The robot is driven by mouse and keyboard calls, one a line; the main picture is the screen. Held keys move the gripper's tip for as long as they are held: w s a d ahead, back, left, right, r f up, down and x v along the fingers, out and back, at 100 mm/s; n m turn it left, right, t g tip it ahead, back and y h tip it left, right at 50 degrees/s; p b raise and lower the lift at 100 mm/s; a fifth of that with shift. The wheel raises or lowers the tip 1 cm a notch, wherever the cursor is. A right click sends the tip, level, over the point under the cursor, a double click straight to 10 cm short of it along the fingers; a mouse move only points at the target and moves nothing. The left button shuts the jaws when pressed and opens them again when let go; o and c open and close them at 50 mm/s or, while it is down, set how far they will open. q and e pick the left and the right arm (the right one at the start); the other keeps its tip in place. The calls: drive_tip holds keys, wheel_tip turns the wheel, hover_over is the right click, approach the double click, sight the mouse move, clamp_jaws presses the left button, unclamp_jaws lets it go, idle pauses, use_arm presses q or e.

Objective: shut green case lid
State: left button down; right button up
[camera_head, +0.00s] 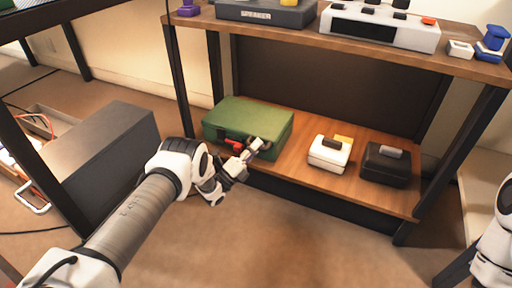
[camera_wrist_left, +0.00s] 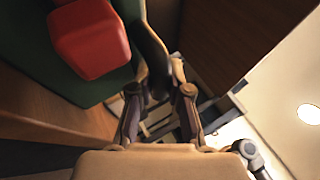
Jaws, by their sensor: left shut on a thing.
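The green case (camera_head: 250,117) sits on the wooden shelf at its left end. Its lid looks down, with no open gap that I can see. A red latch (camera_head: 234,146) is on its front, and it is large in the left wrist view (camera_wrist_left: 90,38). My left gripper (camera_head: 258,146) is at the case's front, right of the latch. In the left wrist view my left gripper (camera_wrist_left: 160,82) is shut on a dark part at the case's edge; which part exactly is hard to tell. My right gripper is out of view.
A white case (camera_head: 328,156) and a black case (camera_head: 386,166) stand on the same shelf (camera_head: 300,187) to the right. An upper board (camera_head: 300,34) with several items overhangs the back. A dark grey box (camera_head: 110,150) stands on the floor at left.

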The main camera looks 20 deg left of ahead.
use_arm(q)
drive_tip(key=c, duration=1.4)
unclamp_jaws()
drive_tip(key=shift+f, duration=0.25)
drive_tip(key=shift+o, duration=0.2)
drive_tip(key=v, duration=0.7)
drive_tip(key=shift+s+f, duration=0.25)
drive_tip(key=shift+a, duration=0.1)
